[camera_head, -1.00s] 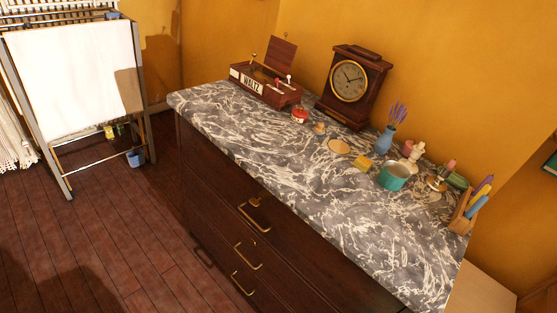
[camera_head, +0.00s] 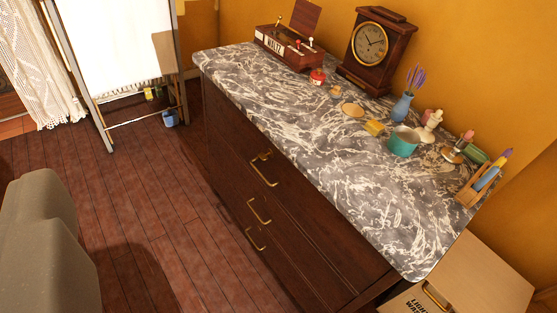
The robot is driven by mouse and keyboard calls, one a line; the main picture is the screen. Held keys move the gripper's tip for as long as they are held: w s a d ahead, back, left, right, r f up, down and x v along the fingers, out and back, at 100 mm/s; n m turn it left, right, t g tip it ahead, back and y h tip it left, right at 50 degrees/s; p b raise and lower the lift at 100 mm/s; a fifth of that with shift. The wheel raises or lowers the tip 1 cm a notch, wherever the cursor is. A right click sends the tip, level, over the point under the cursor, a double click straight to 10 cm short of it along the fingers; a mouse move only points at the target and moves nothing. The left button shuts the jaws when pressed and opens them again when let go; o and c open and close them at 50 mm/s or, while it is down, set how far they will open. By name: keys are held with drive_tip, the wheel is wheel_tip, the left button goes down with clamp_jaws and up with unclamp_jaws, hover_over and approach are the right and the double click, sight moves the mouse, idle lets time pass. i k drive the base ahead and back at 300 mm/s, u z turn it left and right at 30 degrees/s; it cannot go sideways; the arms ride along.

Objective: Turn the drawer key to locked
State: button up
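A dark wooden chest of drawers (camera_head: 235,135) with a grey and white marbled top stands in the middle of the view. Its front has several brass pull handles, with the top one (camera_head: 263,172) nearest the marble edge. A small brass piece (camera_head: 265,155), which looks like the drawer key, sits just above that top handle. It is too small to tell which way it is turned. The drawers look shut. My gripper is not in view.
The marble top holds a music box (camera_head: 283,48), clock (camera_head: 375,45), blue vase (camera_head: 402,107) and teal pot (camera_head: 403,142). A grey rounded form (camera_head: 45,245) fills the lower left. Wooden floor (camera_head: 150,215) before the drawers is open.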

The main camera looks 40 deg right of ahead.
sight(263, 157)
drive_tip(key=i, duration=1)
